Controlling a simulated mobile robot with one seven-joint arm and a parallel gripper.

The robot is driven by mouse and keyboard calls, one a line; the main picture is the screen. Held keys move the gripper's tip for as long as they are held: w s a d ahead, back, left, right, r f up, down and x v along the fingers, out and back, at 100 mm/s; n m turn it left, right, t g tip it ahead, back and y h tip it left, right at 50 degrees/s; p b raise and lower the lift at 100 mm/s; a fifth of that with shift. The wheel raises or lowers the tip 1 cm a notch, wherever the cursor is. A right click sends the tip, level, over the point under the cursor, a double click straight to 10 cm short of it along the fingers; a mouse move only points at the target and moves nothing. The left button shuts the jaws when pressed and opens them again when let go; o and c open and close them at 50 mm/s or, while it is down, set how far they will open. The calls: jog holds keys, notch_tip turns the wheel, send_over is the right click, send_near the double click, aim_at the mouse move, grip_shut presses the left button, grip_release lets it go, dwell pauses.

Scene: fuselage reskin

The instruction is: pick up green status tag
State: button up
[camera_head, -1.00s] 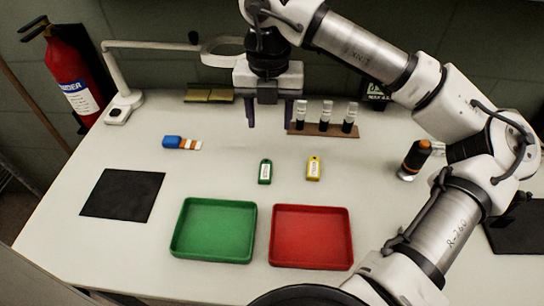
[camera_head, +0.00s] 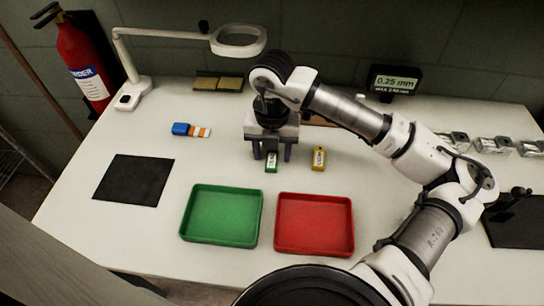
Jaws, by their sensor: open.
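The green status tag (camera_head: 271,162) lies on the white table behind the green tray, its pale label facing up. My gripper (camera_head: 271,156) is low over it, pointing down, with its fingers apart on the left and right of the tag. The upper part of the tag is hidden by the gripper. I cannot tell whether the fingers touch the tag. A yellow tag (camera_head: 319,158) lies just to the right of the gripper.
A green tray (camera_head: 222,241) and a red tray (camera_head: 314,250) stand in front. A blue and orange item (camera_head: 191,130) and a black mat (camera_head: 133,180) lie left. A magnifier lamp (camera_head: 238,40) stands behind. A display (camera_head: 394,80) and metal parts (camera_head: 495,145) are at right.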

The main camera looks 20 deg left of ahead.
jog(key=shift+f, duration=0.15)
jog(key=c, duration=1.1)
jog(key=shift+o, duration=0.2)
